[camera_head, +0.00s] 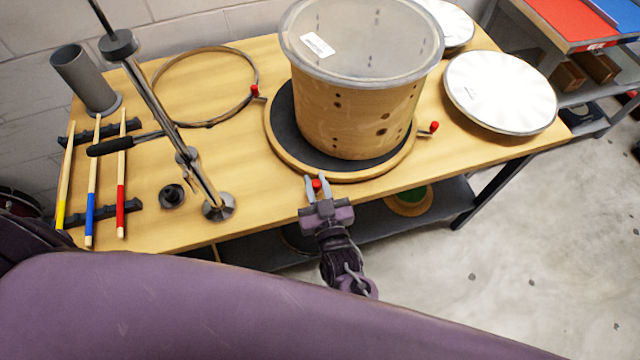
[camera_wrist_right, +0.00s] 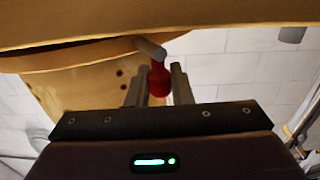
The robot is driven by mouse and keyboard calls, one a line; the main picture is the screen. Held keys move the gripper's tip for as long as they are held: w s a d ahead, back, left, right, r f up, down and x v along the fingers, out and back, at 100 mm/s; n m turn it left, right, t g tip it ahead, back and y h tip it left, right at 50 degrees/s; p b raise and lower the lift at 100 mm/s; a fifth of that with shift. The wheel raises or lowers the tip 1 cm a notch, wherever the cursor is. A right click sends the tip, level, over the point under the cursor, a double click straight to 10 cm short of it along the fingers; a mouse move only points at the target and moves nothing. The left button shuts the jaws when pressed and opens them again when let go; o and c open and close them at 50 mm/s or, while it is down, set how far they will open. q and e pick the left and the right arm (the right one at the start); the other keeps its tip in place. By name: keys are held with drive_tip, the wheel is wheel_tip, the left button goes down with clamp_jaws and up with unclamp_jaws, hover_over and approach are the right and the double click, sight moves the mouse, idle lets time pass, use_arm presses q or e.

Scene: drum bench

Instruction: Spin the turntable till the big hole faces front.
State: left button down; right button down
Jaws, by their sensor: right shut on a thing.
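The turntable (camera_head: 279,143) is a round wooden disc with a dark top on the bench. A wooden drum shell (camera_head: 318,115) with a clear head stands on it. Several small dark holes show on the shell's near side; I cannot tell which is the big hole. Red-knobbed pegs stick out from the turntable: one at right (camera_head: 434,127), one at back left (camera_head: 254,91). My right gripper (camera_head: 318,183) is shut on the front red knob (camera_wrist_right: 159,81), with a finger on each side in the right wrist view. My left gripper is not in view.
A metal hoop (camera_head: 160,72) lies left of the turntable. A stand (camera_head: 219,208) with a slanted rod, a rack with coloured sticks (camera_head: 121,180) and a grey cylinder (camera_head: 85,80) are further left. A white drumhead (camera_head: 500,92) lies at right, close to the right peg.

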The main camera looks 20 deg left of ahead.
drive_tip(key=shift+a, duration=0.25)
drive_tip(key=c, duration=1.3)
unclamp_jaws()
drive_tip(key=shift+c, duration=0.2)
drive_tip(key=shift+s+d, duration=0.1)
drive_tip(key=shift+s+d+f, duration=0.1)
drive_tip(key=shift+s+d, duration=0.05)
drive_tip(key=shift+s, duration=0.15)
drive_tip(key=b+v, duration=0.1)
drive_tip(key=v, duration=0.6)
